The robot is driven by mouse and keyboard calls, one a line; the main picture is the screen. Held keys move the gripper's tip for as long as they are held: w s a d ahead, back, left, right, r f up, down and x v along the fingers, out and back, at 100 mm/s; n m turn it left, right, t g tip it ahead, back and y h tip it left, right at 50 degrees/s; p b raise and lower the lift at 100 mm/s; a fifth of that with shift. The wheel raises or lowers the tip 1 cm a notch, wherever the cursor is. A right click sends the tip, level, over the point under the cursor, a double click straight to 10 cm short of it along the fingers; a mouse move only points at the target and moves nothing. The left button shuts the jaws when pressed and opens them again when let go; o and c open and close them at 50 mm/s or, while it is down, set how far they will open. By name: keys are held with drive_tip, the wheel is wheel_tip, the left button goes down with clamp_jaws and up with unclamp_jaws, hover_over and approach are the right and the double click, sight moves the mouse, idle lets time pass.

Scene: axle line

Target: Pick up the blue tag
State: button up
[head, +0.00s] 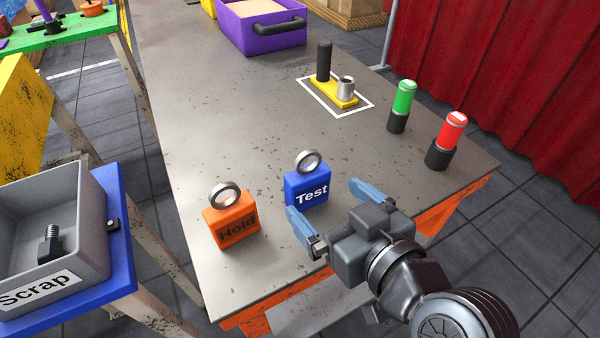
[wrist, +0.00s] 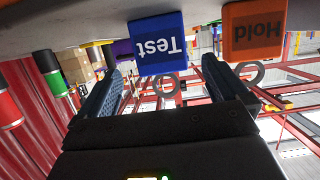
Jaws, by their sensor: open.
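The blue tag (head: 307,188) is a block marked "Test" with a metal ring on top. It stands upright on the grey table, near its front end. My gripper (head: 325,202) is open and empty, just on the near right side of the blue tag, with its fingers pointing toward it. In the wrist view, which is upside down, the blue tag (wrist: 158,45) shows beyond and between the two open fingers (wrist: 168,92). I see no contact between the fingers and the tag.
An orange block marked "Hold" (head: 231,222) with a ring stands close left of the blue tag. Green (head: 404,97) and red (head: 452,132) cylinders stand at the right edge. A yellow fixture (head: 340,92) and purple bin (head: 235,36) are farther back. The table's middle is clear.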

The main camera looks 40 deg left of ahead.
sight(312, 188)
drive_tip(key=shift+p+x, duration=0.5)
drive_tip(key=shift+x, duration=3.1)
drive_tip(key=shift+f, duration=0.1)
drive_tip(key=shift+c, duration=0.5)
drive_tip(key=c, duration=1)
